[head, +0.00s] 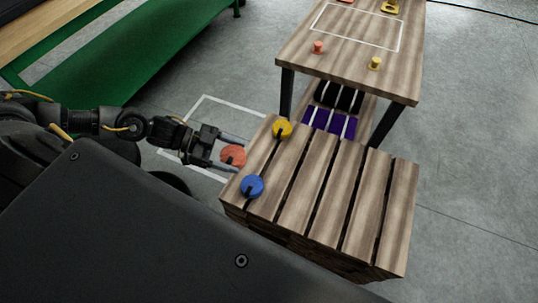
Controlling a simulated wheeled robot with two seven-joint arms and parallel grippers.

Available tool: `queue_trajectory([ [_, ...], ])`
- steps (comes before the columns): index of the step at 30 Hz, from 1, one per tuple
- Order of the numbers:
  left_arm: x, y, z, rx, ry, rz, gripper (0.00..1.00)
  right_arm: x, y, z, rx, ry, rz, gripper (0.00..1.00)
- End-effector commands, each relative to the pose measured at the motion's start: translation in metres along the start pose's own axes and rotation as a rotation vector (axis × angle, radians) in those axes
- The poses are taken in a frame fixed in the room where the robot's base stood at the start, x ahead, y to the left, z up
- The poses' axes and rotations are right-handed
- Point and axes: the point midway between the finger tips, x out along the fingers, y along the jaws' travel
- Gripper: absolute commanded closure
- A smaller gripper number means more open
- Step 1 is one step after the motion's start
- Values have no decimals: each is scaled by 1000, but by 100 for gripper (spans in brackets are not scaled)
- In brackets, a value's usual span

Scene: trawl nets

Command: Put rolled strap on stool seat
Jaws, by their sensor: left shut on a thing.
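My left gripper (233,154) is shut on an orange-red rolled strap (233,157), a round disc between its two fingers. It holds the strap beside the left edge of a slatted wooden top (318,190), between two other rolled straps. A yellow one (282,130) lies near the top's back left corner and a blue one (252,186) near its front left. Each has a dark tab. I cannot tell for sure whether this slatted top is the stool seat. My right gripper is not in view.
A wooden table (345,60) with dark legs stands behind, with a white outlined rectangle and small red and yellow items on top. Purple and black items (330,120) are on its lower shelf. A white outline (215,105) marks the floor. A green bench (130,60) is at back left.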

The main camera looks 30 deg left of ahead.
Motion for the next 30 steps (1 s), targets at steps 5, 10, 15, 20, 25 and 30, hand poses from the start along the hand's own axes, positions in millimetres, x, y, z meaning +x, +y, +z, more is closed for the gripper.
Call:
queue_trajectory([
  [5, 37, -33, 3, 6, 8, -1, 60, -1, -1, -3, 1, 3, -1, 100],
  [10, 72, -64, 12, 4, 4, 2, 60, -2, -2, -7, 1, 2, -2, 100],
  [15, 97, -80, 34, 2, 3, 2, 60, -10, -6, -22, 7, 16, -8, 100],
  [20, 107, -86, 42, 3, 2, 2, 60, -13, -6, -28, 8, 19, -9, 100],
  [25, 109, -88, 44, 3, 2, 3, 60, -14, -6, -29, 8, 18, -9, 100],
  [30, 124, -95, 60, 0, -1, 3, 60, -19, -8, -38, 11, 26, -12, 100],
])
